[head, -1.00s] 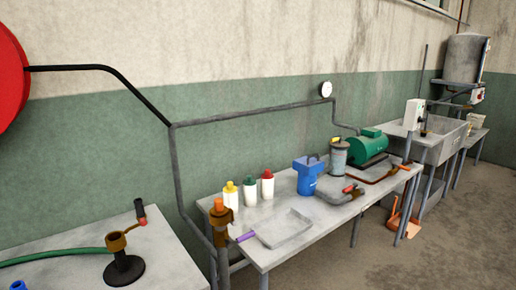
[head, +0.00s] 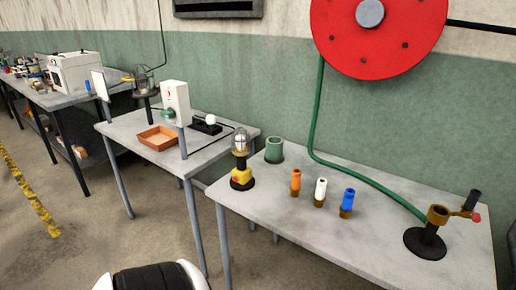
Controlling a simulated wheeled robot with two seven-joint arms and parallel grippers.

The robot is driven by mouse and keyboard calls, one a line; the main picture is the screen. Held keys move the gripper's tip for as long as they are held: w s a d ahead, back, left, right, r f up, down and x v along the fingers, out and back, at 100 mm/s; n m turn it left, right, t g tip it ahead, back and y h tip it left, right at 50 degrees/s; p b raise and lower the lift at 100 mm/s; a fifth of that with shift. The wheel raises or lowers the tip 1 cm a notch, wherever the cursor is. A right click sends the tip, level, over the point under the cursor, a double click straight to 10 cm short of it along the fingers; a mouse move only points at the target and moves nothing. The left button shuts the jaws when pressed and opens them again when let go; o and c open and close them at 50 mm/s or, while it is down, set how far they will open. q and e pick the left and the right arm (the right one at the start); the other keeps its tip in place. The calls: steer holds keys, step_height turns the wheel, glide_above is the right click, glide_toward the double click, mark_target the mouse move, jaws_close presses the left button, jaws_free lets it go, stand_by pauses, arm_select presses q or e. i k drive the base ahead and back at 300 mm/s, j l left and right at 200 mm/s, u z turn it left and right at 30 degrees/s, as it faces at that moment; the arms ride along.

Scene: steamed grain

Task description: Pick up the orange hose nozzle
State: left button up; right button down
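The orange hose nozzle (head: 295,182) stands upright on the grey table (head: 262,212) in the head view, the leftmost of three similar nozzles in a row. A white nozzle (head: 320,191) and a blue nozzle (head: 347,202) stand to its right, apart from it. Each has a brownish base. Neither of my grippers shows in the head view, so their state is hidden.
A yellow and black lamp (head: 241,172) and a green cup (head: 274,150) stand left of the nozzles. A black stand with a brass fitting (head: 438,215) is at the right. A green hose (head: 318,110) runs from the red reel (head: 410,38). The table front is clear.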

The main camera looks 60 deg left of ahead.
mark_target(295, 188)
steer(key=u, duration=1.6)
